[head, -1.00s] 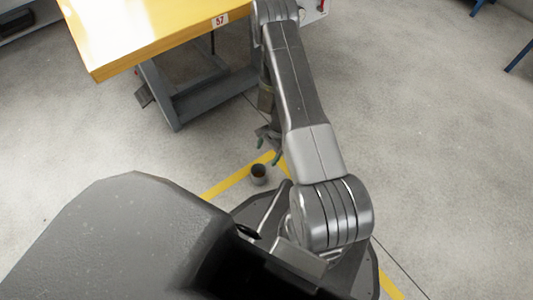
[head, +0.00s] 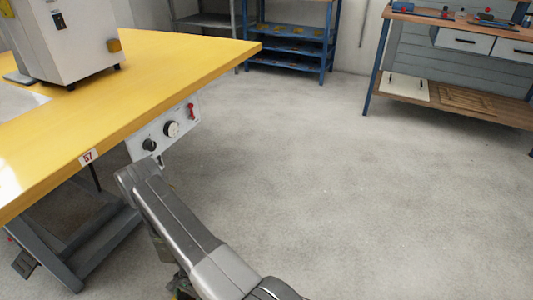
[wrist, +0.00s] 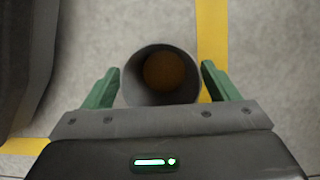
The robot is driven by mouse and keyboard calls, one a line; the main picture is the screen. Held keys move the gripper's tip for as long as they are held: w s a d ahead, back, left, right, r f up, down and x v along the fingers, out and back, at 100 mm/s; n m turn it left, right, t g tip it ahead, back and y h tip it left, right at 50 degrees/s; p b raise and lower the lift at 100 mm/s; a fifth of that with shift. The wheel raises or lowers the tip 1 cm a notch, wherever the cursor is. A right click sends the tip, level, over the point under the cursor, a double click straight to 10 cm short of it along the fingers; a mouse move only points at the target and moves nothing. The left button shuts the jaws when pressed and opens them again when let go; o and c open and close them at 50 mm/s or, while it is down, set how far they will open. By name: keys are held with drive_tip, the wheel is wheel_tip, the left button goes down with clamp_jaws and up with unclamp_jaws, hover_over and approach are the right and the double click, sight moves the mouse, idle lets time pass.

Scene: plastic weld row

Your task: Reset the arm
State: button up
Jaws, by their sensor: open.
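My gripper (wrist: 160,72) shows in the wrist view with its two green fingers spread wide and nothing clamped between them. A grey round cup (wrist: 160,98) with a brown inside is seen from above, between the fingers in the picture.
A yellow-topped table (head: 190,75) marked 57 stands at left, with a control panel (head: 165,130) under its edge and a white machine (head: 70,45) on top. A blue shelf (head: 290,45) and a workbench (head: 470,95) stand behind. The floor (head: 320,170) between is clear.

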drive_tip(key=shift+w+r+p, duration=0.1)
drive_tip(key=shift+r+p, duration=0.25)
drive_tip(key=shift+r, duration=1.55)
